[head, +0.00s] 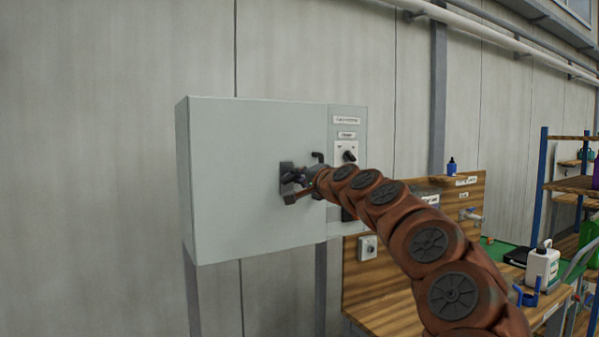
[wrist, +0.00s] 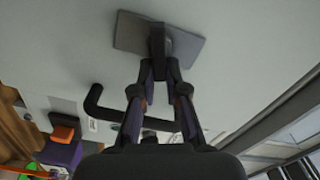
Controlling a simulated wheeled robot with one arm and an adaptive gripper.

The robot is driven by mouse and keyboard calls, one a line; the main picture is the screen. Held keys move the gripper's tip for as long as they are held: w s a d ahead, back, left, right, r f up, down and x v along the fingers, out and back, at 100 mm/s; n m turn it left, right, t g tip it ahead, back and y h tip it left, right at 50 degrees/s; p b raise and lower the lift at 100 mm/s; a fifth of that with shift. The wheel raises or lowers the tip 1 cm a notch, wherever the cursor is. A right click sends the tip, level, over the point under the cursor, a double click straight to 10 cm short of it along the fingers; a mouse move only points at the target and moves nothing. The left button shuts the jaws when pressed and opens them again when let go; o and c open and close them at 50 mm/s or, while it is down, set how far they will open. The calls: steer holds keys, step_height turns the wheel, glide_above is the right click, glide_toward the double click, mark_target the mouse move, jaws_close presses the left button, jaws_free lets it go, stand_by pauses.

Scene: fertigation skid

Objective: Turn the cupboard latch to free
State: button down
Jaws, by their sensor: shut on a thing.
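The pale grey cupboard (head: 255,190) hangs on a stand against the wall, its door closed. The latch has a grey back plate (head: 286,180) on the door, with a dark turn knob (wrist: 158,40) that shows in the wrist view. My gripper (head: 296,181) reaches the latch from the right. In the wrist view my gripper (wrist: 160,68) has its two fingertips closed on the knob, one on each side. The plate (wrist: 192,46) looks tilted in that view. The knob's exact angle is partly hidden by the fingers.
A black bent door handle (head: 318,156) sits just right of the latch, and in the wrist view (wrist: 95,103) it is close beside my fingers. A switch panel (head: 347,150) is at the cupboard's right. A wooden bench (head: 385,285) with bottles stands further right.

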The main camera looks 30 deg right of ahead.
steer(key=shift+w+a+f+m+p, duration=0.1)
steer(key=shift+f+m+p, duration=0.25)
steer(key=shift+m+p, duration=0.45)
steer(key=shift+w+a+f+m+p, duration=0.1)
steer(key=shift+f+m+p, duration=0.25)
steer(key=shift+m, duration=0.85)
steer(key=c, duration=1.2)
jaws_free()
steer(key=shift+a+r, duration=0.1)
steer(key=shift+r, duration=0.05)
steer(key=shift+s+d, duration=0.15)
steer(key=shift+d, duration=0.05)
steer(key=s+a, duration=0.1)
steer(key=s, duration=1)
steer(key=shift+s, duration=0.4)
